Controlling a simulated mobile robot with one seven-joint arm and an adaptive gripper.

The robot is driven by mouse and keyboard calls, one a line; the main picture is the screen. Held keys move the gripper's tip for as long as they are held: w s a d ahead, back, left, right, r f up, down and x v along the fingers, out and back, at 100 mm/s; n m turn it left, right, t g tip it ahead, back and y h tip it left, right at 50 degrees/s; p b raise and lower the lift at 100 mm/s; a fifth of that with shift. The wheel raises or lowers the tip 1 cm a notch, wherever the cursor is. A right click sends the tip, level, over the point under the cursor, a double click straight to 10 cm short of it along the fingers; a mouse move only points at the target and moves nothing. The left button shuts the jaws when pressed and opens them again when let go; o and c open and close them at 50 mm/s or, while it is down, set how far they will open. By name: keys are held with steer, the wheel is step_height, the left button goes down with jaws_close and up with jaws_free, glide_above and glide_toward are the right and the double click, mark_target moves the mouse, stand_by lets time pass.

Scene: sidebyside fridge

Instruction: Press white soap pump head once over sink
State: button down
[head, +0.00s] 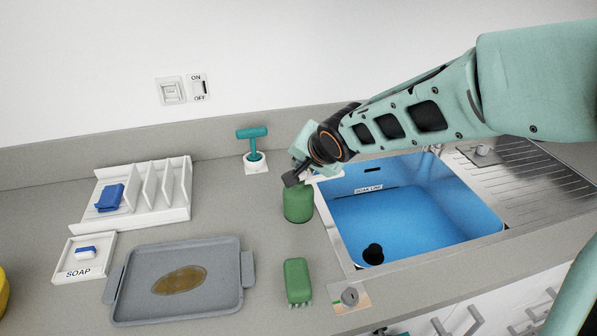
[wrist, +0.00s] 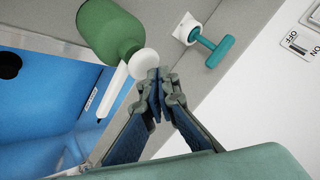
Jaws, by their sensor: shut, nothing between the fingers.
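A green soap bottle (head: 298,205) stands on the counter at the left edge of the blue sink (head: 420,215). Its white pump head (wrist: 143,63) shows in the wrist view, with a white spout (wrist: 113,90) reaching toward the sink. My gripper (head: 290,180) is shut and empty, close to the top of the bottle. In the wrist view my gripper's fingertips (wrist: 158,74) meet right beside the pump head; I cannot tell whether they touch it. In the head view my gripper and wrist hide most of the pump head.
A teal T-shaped handle (head: 252,143) stands behind the bottle. A grey tray (head: 225,290) with a brown patch, a green brush (head: 297,281), a soap dish (head: 80,269) and a white rack (head: 180,195) occupy the left counter. A ribbed drainboard (head: 530,170) lies right of the sink.

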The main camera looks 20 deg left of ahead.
steer(key=shift+f+b, duration=0.85)
stand_by(0.5)
steer(key=shift+r, duration=0.1)
steer(key=shift+r+p, duration=1.15)
steer(key=shift+p, duration=0.05)
step_height(320, 180, up, 5)
steer(key=p, duration=0.5)
steer(key=shift+r, duration=0.1)
steer(key=shift+f, duration=0.2)
